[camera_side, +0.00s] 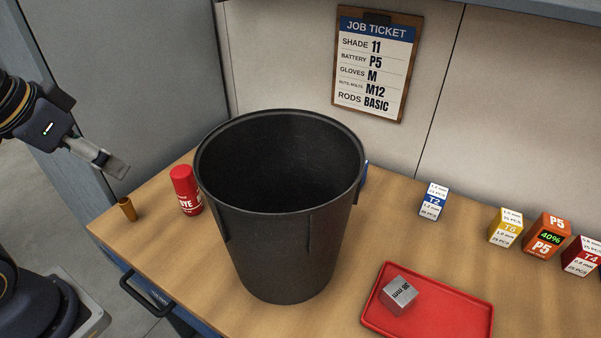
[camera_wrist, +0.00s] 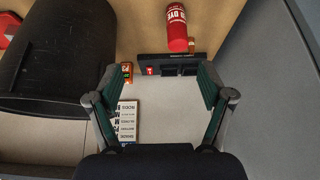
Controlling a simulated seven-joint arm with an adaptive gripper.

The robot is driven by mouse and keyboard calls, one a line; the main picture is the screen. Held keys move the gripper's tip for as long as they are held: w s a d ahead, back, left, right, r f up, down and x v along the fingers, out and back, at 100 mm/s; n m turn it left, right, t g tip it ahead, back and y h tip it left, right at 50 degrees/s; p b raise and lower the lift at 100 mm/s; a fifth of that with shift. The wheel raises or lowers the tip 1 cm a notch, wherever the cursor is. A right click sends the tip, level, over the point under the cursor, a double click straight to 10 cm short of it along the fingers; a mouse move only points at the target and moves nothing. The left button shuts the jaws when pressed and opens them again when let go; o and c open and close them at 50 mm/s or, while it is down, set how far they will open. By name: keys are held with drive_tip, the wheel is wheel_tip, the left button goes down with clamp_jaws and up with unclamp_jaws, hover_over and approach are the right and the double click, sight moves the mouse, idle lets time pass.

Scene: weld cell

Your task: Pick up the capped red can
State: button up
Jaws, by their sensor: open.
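The capped red can (camera_side: 186,190) stands upright on the wooden bench, just left of the large dark bin, with white lettering on its side. It also shows in the wrist view (camera_wrist: 177,28), near the top, beyond my fingertips. My gripper (camera_side: 116,166) is at the left of the side view, above the bench's left end and apart from the can. In the wrist view my gripper (camera_wrist: 158,82) has its two fingers spread wide, with nothing between them.
A tall dark bin (camera_side: 280,225) stands right beside the can. A small brass cylinder (camera_side: 127,209) is left of it. A red tray (camera_side: 460,312) holding a metal block (camera_side: 398,295) and several small boxes are farther right. A job ticket (camera_side: 374,62) hangs on the wall.

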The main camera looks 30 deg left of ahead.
drive_tip(key=n+g, duration=0.2)
hover_over(181, 170)
drive_tip(key=s, duration=0.4)
drive_tip(key=shift+g+y, duration=0.3)
drive_tip(key=x, duration=1.2)
drive_tip(key=shift+d, duration=0.35)
drive_tip(key=shift+x, duration=3.15)
drive_tip(key=shift+c, duration=0.3)
drive_tip(key=c, duration=1.3)
